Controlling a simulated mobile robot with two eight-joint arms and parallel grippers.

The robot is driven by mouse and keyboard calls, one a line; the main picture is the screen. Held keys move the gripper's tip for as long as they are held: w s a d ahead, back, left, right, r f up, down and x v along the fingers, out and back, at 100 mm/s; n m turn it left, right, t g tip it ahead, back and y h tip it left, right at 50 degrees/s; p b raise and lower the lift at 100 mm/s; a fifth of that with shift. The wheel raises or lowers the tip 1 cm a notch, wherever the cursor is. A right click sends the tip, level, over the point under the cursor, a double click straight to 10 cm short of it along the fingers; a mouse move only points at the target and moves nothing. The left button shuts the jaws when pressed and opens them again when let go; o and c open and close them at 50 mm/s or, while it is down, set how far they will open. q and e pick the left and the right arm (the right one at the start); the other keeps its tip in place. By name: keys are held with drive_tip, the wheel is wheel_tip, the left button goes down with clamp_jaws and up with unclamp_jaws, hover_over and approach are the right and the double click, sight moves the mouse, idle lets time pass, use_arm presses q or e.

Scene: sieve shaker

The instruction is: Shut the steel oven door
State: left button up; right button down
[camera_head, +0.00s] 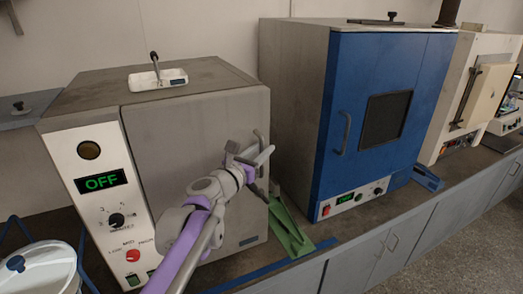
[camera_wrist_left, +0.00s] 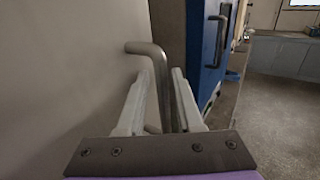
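The steel oven (camera_head: 165,80) stands at the left of the bench in the head view. Its grey door (camera_head: 170,150) looks flush with the body, though I cannot tell whether a small gap is left. The door's bar handle (camera_head: 262,140) is near its right edge. My left gripper (camera_head: 252,155) is at this handle. In the left wrist view the handle (camera_wrist_left: 161,75) stands between the two fingers of my left gripper (camera_wrist_left: 162,75), which are apart with room around the bar. The door face (camera_wrist_left: 60,80) fills the left side there. My right gripper is in neither view.
A blue oven (camera_head: 375,110) stands just right of the steel one. A green object (camera_head: 290,235) lies on the bench between them. A white bucket (camera_head: 45,270) is at lower left. The floor at right is clear.

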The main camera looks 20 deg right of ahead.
use_arm(q)
drive_tip(key=shift+a, duration=0.15)
drive_tip(key=b+v, duration=0.1)
drive_tip(key=v, duration=0.9)
drive_tip(key=shift+s+a, duration=0.15)
drive_tip(key=shift+s, duration=0.1)
drive_tip(key=s+a+f+m+g+y, duration=0.3)
drive_tip(key=s+a+f+m+y, duration=0.3)
drive_tip(key=s+a+f+m, duration=0.6)
drive_tip(key=s+a+f+m+g+y, duration=0.3)
drive_tip(key=s+a+f+m+y, duration=0.4)
drive_tip(key=s+a+f+m, duration=0.6)
drive_tip(key=a+f+m, duration=0.1)
drive_tip(key=a+f, duration=0.4)
drive_tip(key=f, duration=0.1)
drive_tip(key=shift+s+a+y, duration=0.15)
drive_tip(key=shift+a+y, duration=0.15)
drive_tip(key=shift+r, duration=0.1)
